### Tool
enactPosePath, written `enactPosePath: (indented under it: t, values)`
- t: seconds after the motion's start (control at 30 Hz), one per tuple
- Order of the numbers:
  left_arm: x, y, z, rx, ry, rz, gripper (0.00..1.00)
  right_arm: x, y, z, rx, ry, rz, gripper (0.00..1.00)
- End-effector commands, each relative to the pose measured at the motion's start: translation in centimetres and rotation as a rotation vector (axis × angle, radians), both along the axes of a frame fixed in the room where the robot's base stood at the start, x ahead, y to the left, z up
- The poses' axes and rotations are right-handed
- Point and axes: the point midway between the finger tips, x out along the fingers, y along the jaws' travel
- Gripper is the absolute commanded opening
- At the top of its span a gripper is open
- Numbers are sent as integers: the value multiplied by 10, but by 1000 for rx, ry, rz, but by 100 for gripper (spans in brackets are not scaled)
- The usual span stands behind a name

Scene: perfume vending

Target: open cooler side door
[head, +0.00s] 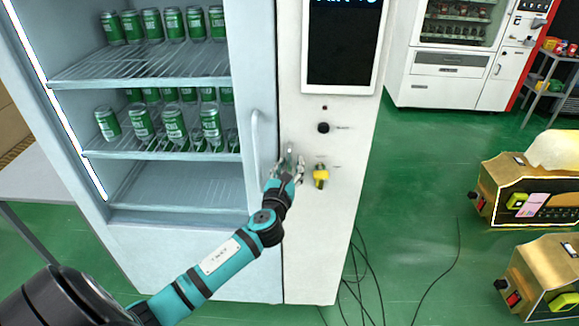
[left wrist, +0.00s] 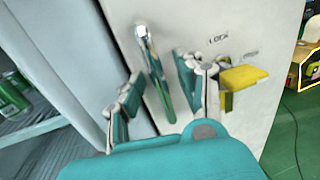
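The cooler (head: 180,245) has a tall glass-fronted section and a narrow white side panel (head: 310,240) to its right. A slim upright metal handle (left wrist: 154,70) stands on the white panel in the left wrist view. My left gripper (head: 287,168) is at this panel, left of a yellow lock knob (head: 321,177). In the left wrist view, the left gripper (left wrist: 160,95) is open, with the handle between its spread fingers. I cannot tell whether they touch it. The yellow knob also shows there (left wrist: 243,77), beside the right finger. My right gripper is out of view.
Green cans (head: 175,120) stand on the cooler shelves. A pale vertical handle (head: 254,135) is on the glass section's edge. A screen (head: 342,45) is above my gripper. Cables (head: 360,275) lie on the green floor, and golden boxes (head: 535,185) are at right.

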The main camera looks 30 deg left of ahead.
Motion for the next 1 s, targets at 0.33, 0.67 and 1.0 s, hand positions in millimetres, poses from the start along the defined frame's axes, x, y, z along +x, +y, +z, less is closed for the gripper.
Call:
enactPosePath:
  t: [0.33,0.67,1.0]
  values:
    - [0,0,0,0,0,0,2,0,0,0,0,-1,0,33]
    - [0,0,0,0,0,0,0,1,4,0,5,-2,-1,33]
    - [-2,-2,-1,0,1,9,0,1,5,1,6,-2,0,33]
